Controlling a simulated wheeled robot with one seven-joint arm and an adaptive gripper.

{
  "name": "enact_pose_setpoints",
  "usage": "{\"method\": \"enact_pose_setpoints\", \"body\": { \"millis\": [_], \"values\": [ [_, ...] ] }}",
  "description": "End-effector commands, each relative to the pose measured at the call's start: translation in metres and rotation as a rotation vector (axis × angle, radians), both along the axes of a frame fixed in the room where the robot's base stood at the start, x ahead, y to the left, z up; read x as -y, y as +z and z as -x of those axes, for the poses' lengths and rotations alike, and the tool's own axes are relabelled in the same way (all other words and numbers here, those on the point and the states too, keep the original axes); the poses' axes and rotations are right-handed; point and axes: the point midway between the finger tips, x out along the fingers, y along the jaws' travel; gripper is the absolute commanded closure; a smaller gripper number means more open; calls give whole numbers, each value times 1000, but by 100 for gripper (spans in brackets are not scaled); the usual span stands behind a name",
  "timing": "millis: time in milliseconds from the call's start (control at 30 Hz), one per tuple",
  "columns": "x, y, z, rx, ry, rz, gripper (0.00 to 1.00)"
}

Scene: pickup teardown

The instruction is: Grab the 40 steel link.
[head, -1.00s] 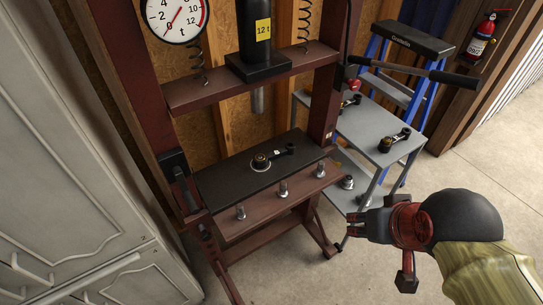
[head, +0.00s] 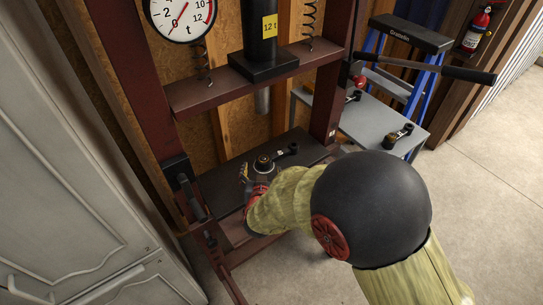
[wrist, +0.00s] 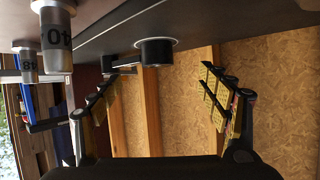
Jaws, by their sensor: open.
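A dark link (head: 265,164) with a thick round end and a thin arm lies on the black bed of the press. Its label is too small to read, so I cannot tell if it is the 40 one. In the wrist view, which looks upside down, the round end (wrist: 155,51) shows between and beyond my fingers. My gripper (head: 246,174) is open and empty, close to the near left side of the link, with no clear contact. In the wrist view the spread fingers of my gripper (wrist: 165,90) frame the link.
Silver cylinders marked 40 (wrist: 56,38) and 48 (wrist: 28,64) are close at left in the wrist view. Another dark link (head: 398,137) lies on a grey cart (head: 365,125), with one more (head: 354,97) behind. The press's right post (head: 330,95) and ram (head: 262,101) stand nearby.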

Motion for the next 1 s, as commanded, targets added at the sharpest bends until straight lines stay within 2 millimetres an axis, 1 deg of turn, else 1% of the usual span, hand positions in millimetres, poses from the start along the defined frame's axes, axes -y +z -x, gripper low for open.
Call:
{"method": "enact_pose_setpoints", "body": {
  "millis": [33,167,400,567,733,833,900,1000],
  "values": [
    [0,-9,2,13,-11,19,24],
    [3,-17,1,36,-28,42,24],
    [5,-26,-20,39,-31,42,24],
    [9,-27,-32,40,-31,42,24],
    [15,-30,-55,40,-33,40,24],
    [15,-36,-67,39,-30,42,24],
    [15,-37,-72,40,-30,43,24],
    [15,-36,-73,39,-29,42,24]
  ]
}}
